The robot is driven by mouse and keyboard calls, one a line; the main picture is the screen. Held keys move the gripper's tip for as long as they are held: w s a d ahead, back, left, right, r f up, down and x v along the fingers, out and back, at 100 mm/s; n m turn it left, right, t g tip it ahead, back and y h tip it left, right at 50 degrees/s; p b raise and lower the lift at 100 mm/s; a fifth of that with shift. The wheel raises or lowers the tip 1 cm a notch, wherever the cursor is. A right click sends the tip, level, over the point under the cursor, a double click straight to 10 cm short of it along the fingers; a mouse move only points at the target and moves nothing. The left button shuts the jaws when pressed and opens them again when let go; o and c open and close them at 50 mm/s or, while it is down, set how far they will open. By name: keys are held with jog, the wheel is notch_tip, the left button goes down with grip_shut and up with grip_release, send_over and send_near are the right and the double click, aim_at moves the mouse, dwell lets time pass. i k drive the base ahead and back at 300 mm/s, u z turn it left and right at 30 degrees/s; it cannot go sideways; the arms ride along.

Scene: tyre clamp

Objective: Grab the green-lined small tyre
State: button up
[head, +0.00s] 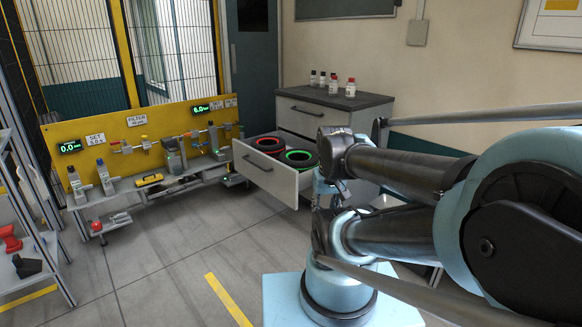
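The green-lined small tyre (298,157) lies flat in the open drawer (268,177) of the grey cabinet. It is black with a bright green ring and sits at the right end of the drawer. A red-lined tyre (267,144) lies to its left in the same drawer. My arm stands in the right foreground, and its links show just to the right of the green-lined tyre in the picture. I cannot make out my gripper's fingers in the head view. Nothing is seen holding the tyre.
The cabinet top (330,96) carries several small bottles. A yellow panel (140,135) with gauges, valves and a bench stands left of the drawer. A metal shelf rack (40,250) is at the far left. The grey floor (170,260) between is clear.

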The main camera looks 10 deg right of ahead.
aim_at(302, 160)
jog(key=i, duration=0.9)
jog(key=z, duration=0.05)
